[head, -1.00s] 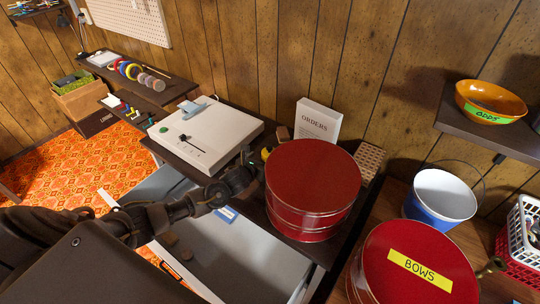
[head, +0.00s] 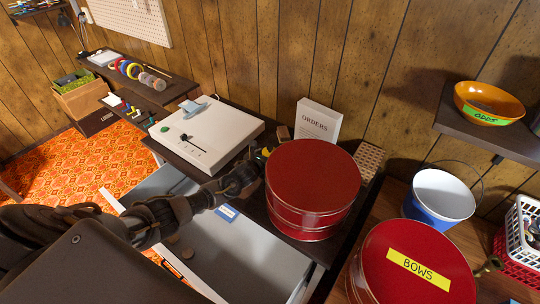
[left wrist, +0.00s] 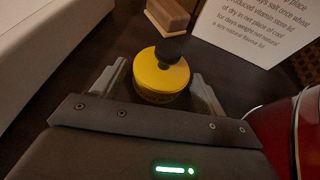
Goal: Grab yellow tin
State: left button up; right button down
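The yellow tin (left wrist: 160,78) is small and round, with a dark knob on its lid, and stands on the dark tabletop in the left wrist view. In the head view only a bit of the yellow tin (head: 267,152) shows, between my left gripper and a large red tin. My left gripper (left wrist: 160,92) is open, one finger on each side of the yellow tin, with a visible gap on both sides. In the head view my left gripper (head: 258,163) reaches in just left of the large red tin. My right gripper is not in view.
The large red tin (head: 312,190) stands close to the right of my left gripper. A white machine (head: 205,135) is to the left, an ORDERS card (head: 318,122) and a brown block (left wrist: 168,14) behind. An open grey drawer (head: 240,255) lies below my arm.

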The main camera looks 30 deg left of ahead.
pick_arm(q)
jog(key=c, duration=0.7)
jog(key=shift+c, duration=0.7)
jog(key=shift+r, duration=0.1)
